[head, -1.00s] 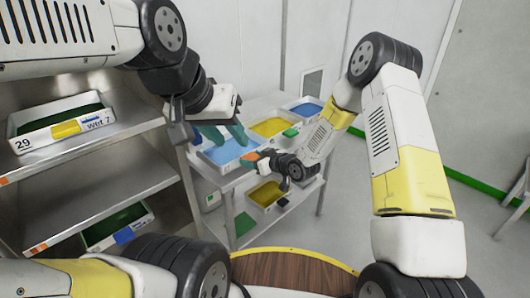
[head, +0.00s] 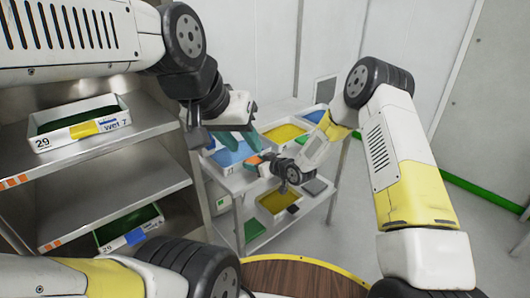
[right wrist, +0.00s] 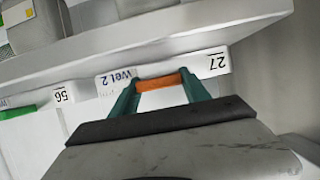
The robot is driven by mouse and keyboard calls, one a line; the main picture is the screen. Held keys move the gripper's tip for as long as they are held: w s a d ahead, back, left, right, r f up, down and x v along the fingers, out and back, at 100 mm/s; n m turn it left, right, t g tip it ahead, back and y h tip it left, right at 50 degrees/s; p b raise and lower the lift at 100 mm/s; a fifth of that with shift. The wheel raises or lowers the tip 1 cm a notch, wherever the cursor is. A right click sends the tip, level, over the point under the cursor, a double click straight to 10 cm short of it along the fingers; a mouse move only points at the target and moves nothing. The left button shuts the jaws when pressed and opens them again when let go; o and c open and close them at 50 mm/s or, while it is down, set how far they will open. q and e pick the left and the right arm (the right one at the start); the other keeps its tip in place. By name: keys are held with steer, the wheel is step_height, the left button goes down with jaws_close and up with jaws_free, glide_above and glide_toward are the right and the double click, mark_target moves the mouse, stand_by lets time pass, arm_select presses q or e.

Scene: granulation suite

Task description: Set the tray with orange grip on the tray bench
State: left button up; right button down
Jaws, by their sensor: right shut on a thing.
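The tray with orange grip (head: 229,157) is white with a blue inside and is at the near left of the tray bench (head: 243,182) in the head view. The orange grip (right wrist: 160,84) shows in the right wrist view beside labels reading Wet 2 and 27. My right gripper (right wrist: 160,88) is shut on this grip, its teal fingers on either side. Whether the tray rests fully on the bench is hard to tell. My left gripper (head: 232,141) hangs above the tray with teal fingers apart, seemingly empty, hiding part of it.
A yellow-filled tray (head: 285,134) and another blue one (head: 315,116) stand farther along the bench. A lower bench shelf holds another yellow tray (head: 277,201). The metal rack (head: 120,152) at left holds tray 29 (head: 82,131) and a green-filled tray (head: 128,238). Open floor lies right.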

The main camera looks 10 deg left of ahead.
steer(key=shift+c, duration=2.2)
jaws_free()
steer(key=v, duration=0.8)
